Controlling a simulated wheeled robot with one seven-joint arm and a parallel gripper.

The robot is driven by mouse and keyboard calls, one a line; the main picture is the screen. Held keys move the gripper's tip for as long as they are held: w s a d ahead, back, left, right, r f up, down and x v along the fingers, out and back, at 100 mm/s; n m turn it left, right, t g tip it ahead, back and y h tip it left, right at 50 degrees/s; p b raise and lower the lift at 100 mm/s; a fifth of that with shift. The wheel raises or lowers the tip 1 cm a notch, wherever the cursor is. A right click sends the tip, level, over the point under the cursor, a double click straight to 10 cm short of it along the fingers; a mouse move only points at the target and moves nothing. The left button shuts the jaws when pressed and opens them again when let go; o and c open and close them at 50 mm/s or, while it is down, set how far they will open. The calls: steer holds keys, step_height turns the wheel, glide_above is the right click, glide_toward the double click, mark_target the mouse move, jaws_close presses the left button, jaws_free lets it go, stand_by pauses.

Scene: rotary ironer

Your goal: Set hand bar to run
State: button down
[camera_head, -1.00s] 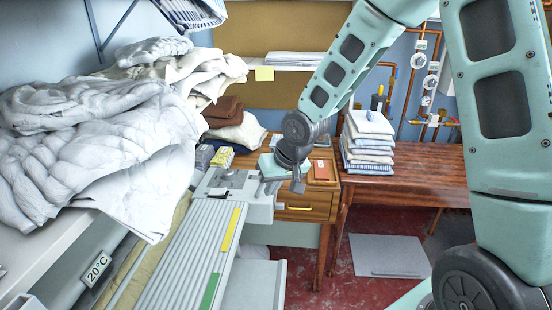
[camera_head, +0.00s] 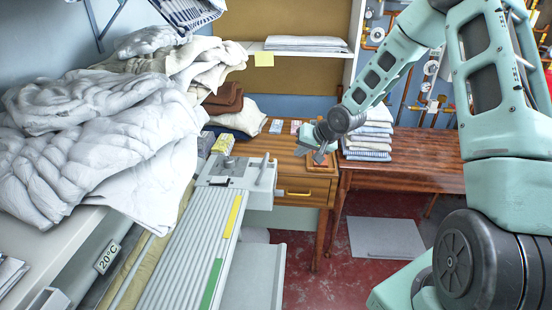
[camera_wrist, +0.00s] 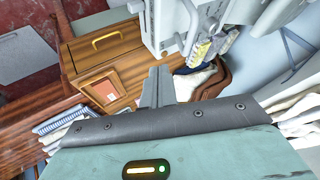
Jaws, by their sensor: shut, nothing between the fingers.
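The rotary ironer (camera_head: 195,255) has a long ribbed grey cover with a yellow strip (camera_head: 232,216) and a green strip (camera_head: 211,284). On its far end housing, a short grey bar (camera_head: 263,169) stands up near the right corner; it may be the hand bar. A small dark handle (camera_head: 220,182) lies beside it. In the wrist view, the pale end of the ironer (camera_wrist: 170,22) is at the top. My gripper (camera_head: 318,156) is shut and empty, right of the ironer's end and apart from it. Its closed fingers show in the wrist view (camera_wrist: 157,82).
A wooden desk (camera_head: 305,189) with a drawer stands behind the ironer. Folded cloths (camera_head: 368,140) are stacked on the wooden table (camera_head: 430,160) at right. White bedding (camera_head: 95,150) is heaped at left. Open red floor (camera_head: 300,260) lies right of the ironer.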

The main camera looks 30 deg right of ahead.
mark_target(263, 168)
steer(key=w+a+f+p, duration=0.3)
steer(key=w+a+f, duration=0.2)
steer(key=w+f, duration=0.1)
steer(key=shift+w+p, duration=0.3)
steer(key=shift+w, duration=0.45)
steer(key=shift+r, duration=0.1)
steer(key=shift+w+a+r+b, duration=0.15)
steer(key=shift+b, duration=0.15)
